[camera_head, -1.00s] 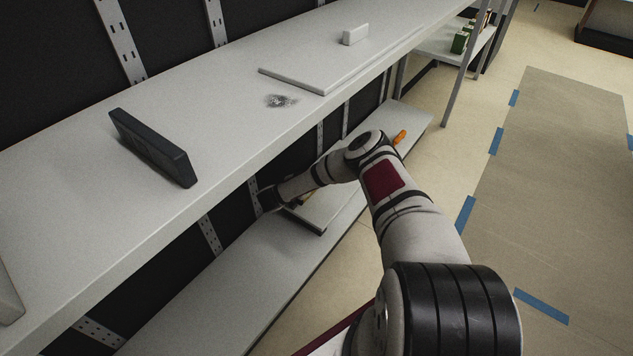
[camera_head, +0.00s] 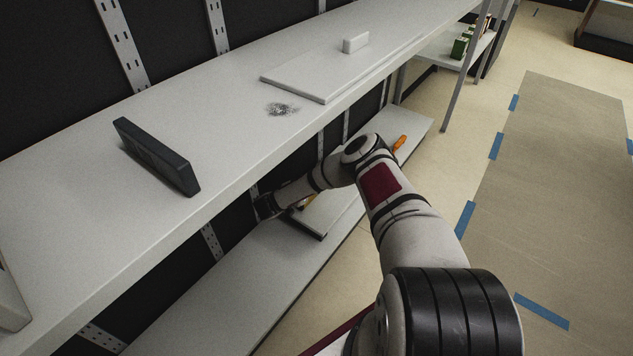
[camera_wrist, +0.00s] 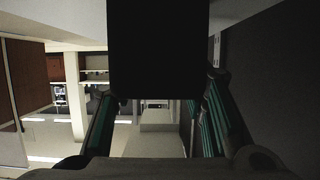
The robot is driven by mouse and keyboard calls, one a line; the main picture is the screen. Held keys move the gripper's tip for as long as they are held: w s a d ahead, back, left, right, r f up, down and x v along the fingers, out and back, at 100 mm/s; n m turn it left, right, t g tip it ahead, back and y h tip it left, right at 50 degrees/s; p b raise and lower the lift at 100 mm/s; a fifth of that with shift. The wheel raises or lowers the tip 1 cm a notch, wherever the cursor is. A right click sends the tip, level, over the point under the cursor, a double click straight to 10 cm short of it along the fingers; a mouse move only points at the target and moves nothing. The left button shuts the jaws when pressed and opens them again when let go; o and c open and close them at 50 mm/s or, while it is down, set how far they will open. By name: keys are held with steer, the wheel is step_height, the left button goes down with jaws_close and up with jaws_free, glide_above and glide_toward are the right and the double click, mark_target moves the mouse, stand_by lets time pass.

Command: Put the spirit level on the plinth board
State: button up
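I cannot make out the spirit level for sure. A small yellow piece (camera_head: 306,202) shows beside my wrist, partly hidden by the arm. A pale flat board (camera_head: 335,212) with a dark front edge lies on the lower shelf, under my forearm; whether it is the plinth board is unclear. My gripper (camera_head: 264,206) is low between the shelves, near the dark back panel and left of that board. In the wrist view, its fingers (camera_wrist: 158,108) stand apart with a black block (camera_wrist: 158,50) between them; I cannot tell whether they grip it.
The upper shelf (camera_head: 220,110) holds a dark upright slab (camera_head: 157,157), a pale flat panel (camera_head: 310,78) and a small white block (camera_head: 355,42). An orange item (camera_head: 399,142) lies far along the lower shelf (camera_head: 240,285). Floor on the right is open, with blue tape (camera_head: 541,311).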

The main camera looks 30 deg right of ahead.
steer(key=p+v, duration=0.2)
steer(key=v, duration=0.3)
steer(key=shift+r, duration=0.2)
steer(key=shift+s+a, duration=0.15)
steer(key=shift+a, duration=0.15)
steer(key=shift+r, duration=0.1)
